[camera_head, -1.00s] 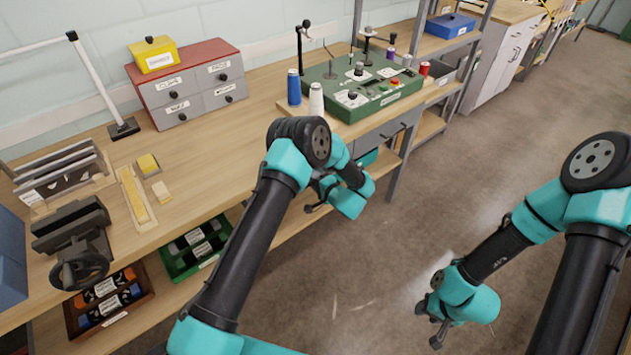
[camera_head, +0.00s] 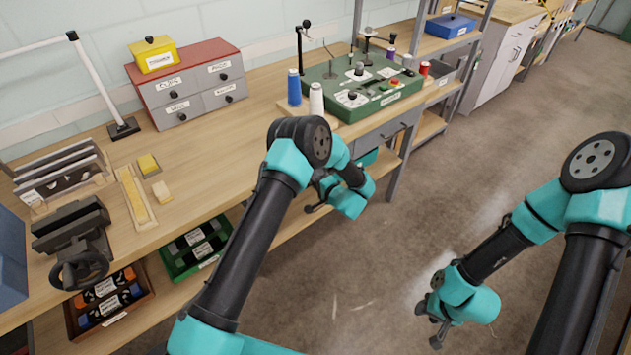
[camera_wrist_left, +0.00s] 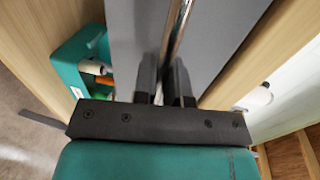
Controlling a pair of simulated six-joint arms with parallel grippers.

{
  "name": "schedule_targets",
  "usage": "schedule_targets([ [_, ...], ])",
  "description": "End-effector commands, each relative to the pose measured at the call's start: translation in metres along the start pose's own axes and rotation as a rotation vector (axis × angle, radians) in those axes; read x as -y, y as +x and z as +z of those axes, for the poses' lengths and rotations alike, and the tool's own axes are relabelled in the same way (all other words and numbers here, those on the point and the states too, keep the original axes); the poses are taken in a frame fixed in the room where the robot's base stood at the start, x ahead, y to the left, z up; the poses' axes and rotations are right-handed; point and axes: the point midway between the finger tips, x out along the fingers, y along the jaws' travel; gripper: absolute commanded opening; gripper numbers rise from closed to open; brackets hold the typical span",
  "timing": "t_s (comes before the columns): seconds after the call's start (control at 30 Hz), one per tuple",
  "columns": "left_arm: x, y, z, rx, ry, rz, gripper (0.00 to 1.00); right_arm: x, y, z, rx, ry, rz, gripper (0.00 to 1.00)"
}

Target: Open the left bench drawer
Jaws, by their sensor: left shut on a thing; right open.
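In the left wrist view a grey drawer front (camera_wrist_left: 222,38) fills the middle, with a shiny metal bar handle (camera_wrist_left: 178,35) across it. My left gripper (camera_wrist_left: 176,88) is shut on this handle, one dark finger on each side of the bar. In the head view my left arm hides the gripped handle and most of that drawer. A grey drawer front with a handle (camera_head: 390,133) shows under the bench to the right of that arm. My right gripper (camera_head: 428,323) is open and empty above the floor, away from the bench.
The wooden bench top (camera_head: 215,140) carries a green control box (camera_head: 375,98), thread spools, a grey drawer cabinet with a red top (camera_head: 190,82), and a vise (camera_head: 75,240). Bins stand on the shelf below, including a green one (camera_head: 195,247). Open floor lies in front of the bench.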

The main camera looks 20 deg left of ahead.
Motion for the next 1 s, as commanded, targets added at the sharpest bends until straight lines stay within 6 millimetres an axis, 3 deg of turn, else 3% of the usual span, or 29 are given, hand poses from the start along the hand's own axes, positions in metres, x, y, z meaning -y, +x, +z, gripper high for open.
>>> schedule_targets([
  [0.17,-0.003,-0.012,-0.001,-0.002,0.001,0.0,0.0,0.0,0.0,0.0,0.0,0.0,0.0,0.43],
  [0.37,-0.009,-0.042,-0.001,-0.004,0.003,0.0,0.0,0.0,0.0,0.0,0.0,0.0,0.0,0.43],
  [1.0,-0.043,-0.208,-0.001,-0.006,0.002,-0.001,0.0,0.0,0.0,0.0,0.0,0.0,0.0,0.43],
])
